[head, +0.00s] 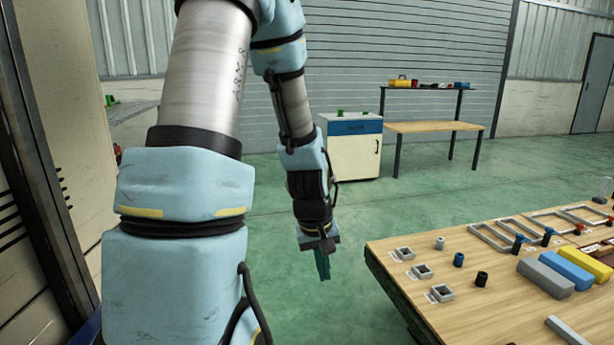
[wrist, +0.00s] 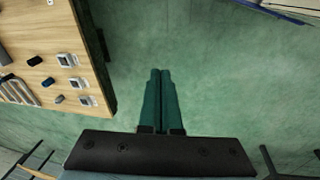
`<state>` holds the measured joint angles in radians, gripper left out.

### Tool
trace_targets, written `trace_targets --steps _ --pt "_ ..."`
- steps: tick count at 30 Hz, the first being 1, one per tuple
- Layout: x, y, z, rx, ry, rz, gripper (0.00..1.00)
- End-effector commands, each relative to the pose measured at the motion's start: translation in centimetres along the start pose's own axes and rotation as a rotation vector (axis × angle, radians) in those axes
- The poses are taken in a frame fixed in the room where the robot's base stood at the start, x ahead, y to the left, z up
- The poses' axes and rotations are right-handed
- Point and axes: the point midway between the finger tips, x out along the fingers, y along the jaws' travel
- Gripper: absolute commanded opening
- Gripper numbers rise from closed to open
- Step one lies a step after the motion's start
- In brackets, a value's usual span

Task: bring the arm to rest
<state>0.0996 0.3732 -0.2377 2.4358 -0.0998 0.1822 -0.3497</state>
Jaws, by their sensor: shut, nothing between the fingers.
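My gripper (head: 323,264) hangs at the end of my arm, pointing down over the green floor, left of the wooden table. Its two green fingers are together with nothing between them. In the wrist view my gripper (wrist: 160,75) points at bare floor, with the fingers side by side. The gripper is apart from the table and touches nothing that I can see.
The wooden table (head: 400,297) at the right holds several square grey blocks, small cylinders, frames and coloured bars. A white cabinet with a blue drawer (head: 350,150) and a workbench (head: 435,127) stand at the back. The green floor (head: 290,310) around my gripper is clear.

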Motion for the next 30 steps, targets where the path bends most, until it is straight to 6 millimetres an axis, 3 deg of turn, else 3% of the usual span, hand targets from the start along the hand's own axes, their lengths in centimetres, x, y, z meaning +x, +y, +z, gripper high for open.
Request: trace_targets --steps 3,13,30 --pt "-3.6 -3.3 0.1 0.085 0.023 -0.052 0.0" --pt "-10.0 -9.4 2.4 0.237 0.025 -0.131 0.0" --pt "-21.3 -7.5 1.3 0.241 0.019 -0.131 0.0"
